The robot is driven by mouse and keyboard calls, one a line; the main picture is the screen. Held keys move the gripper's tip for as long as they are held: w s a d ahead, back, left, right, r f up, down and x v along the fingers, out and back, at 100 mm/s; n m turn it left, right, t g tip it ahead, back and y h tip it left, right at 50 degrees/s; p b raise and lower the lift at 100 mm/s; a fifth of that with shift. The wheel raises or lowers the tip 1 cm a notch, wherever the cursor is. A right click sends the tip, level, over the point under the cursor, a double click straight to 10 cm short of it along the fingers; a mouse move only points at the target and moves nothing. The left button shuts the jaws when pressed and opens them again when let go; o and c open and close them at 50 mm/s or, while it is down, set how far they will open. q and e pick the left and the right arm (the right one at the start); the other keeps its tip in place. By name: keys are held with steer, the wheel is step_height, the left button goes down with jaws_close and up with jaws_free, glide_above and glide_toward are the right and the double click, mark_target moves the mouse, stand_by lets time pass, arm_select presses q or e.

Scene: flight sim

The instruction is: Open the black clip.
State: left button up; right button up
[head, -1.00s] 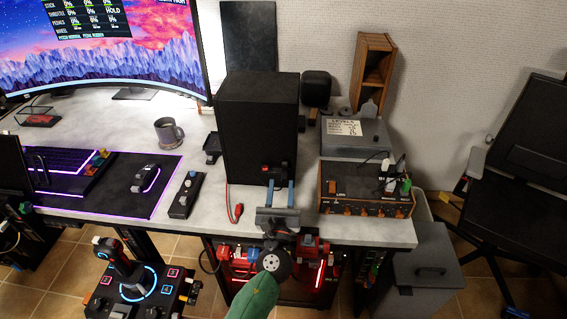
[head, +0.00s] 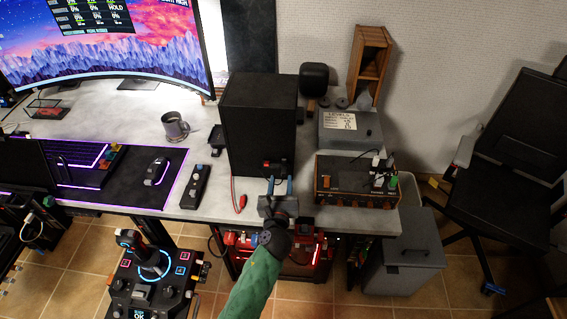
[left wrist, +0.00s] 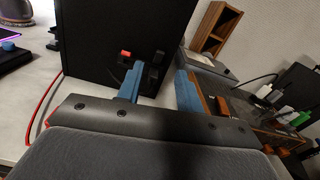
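A black speaker box (head: 258,120) stands on the desk. Low on its facing side are a red clip (head: 267,164) and, to its right, the black clip (head: 284,167). In the left wrist view the black clip (left wrist: 157,60) sticks out right of the red clip (left wrist: 126,56); its lower part lies between my fingers in the picture. My left gripper (head: 280,179) is open, its two blue fingers pointing at the clips from the front. It looks empty, and the left finger overlaps the area below the clips. Contact cannot be told. My right gripper is out of view.
A red lead (head: 240,202) lies on the desk left of the gripper. An orange-brown amplifier (head: 352,184) stands close on the right, with a grey box (head: 350,131) behind it. A black switch strip (head: 195,186) and a mug (head: 175,127) are farther left.

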mark_target(284, 161)
arm_select(q)
steer(key=shift+f+m, duration=0.1)
steer(key=shift+m, duration=0.5)
steer(key=w+p, duration=0.2)
steer(key=w, duration=0.4)
steer(key=shift+w, duration=0.95)
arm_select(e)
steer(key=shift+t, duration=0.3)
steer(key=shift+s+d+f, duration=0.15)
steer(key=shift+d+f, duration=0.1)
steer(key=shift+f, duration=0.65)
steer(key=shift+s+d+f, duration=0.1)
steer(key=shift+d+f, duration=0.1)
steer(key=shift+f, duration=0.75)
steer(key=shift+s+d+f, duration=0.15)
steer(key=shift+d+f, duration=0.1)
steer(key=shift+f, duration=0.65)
arm_select(q)
steer(key=shift+c, duration=0.5)
jaws_close()
